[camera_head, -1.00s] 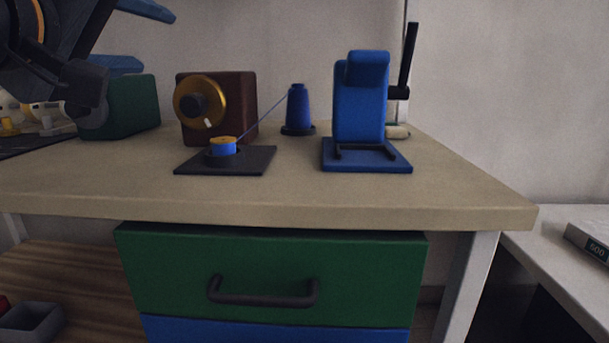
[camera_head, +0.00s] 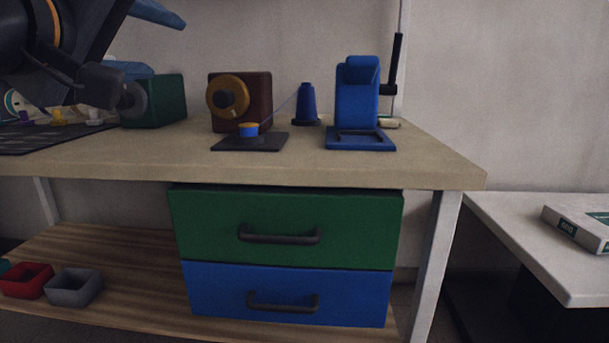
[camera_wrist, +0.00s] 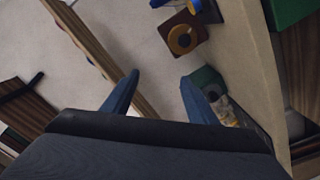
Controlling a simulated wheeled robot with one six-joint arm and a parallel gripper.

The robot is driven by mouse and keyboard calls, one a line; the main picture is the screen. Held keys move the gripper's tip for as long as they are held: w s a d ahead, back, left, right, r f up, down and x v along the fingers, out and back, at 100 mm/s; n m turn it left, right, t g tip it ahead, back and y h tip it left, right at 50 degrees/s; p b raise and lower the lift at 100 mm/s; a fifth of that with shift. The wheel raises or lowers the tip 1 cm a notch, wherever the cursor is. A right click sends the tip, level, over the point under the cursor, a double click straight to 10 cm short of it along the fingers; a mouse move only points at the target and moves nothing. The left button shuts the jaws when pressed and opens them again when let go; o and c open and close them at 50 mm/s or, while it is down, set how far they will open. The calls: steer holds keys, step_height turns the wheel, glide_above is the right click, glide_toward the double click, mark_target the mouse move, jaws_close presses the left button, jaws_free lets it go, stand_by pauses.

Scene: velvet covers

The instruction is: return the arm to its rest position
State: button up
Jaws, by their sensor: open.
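My arm shows at the upper left of the head view. My gripper (camera_head: 168,48) has two blue fingers spread apart, with nothing between them. In the head view it appears above the table's left part, up and left of the brown box. In the wrist view my gripper (camera_wrist: 158,80) is also open and empty. Its fingers touch nothing that I can see.
On the table (camera_head: 440,172) stand a green box (camera_head: 170,100), a brown box (camera_head: 260,95) with a gold dial, a blue spool (camera_head: 306,103) and a blue stand (camera_head: 357,95). Green (camera_head: 290,215) and blue (camera_head: 350,290) drawers are shut. A white table (camera_head: 500,225) stands right.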

steer(key=d+f+g+h, duration=0.1)
steer(key=d+f+g, duration=0.3)
steer(key=d+f, duration=0.5)
steer(key=d+f+g+h, duration=0.1)
steer(key=d+f+g, duration=0.3)
steer(key=f, duration=0.8)
steer(key=s+d+f+m+g+y+b, duration=0.1)
steer(key=s+d+f+g+y, duration=0.2)
steer(key=s+f+g, duration=0.35)
steer(key=s+d+f+m+g+y+b, duration=0.1)
steer(key=s+d+f+g+y, duration=0.15)
steer(key=s+f, duration=0.7)
steer(key=d+r+m+p, duration=0.2)
steer(key=d+r+p, duration=0.4)
steer(key=r+p, duration=0.3)
steer(key=w+d+r+m+h+p, duration=0.1)
steer(key=d+r+p, duration=0.6)
steer(key=p, duration=0.9)
steer(key=w+d+r+m+h+p, duration=0.1)
steer(key=d+r+m+p, duration=0.2)
steer(key=d+r+p, duration=0.4)
step_height(320, 180, up, 4)
steer(key=p, duration=0.6)
steer(key=shift+w+f+m+g, duration=0.2)
steer(key=shift+w+m+g, duration=0.05)
steer(key=shift+m+g, duration=0.15)
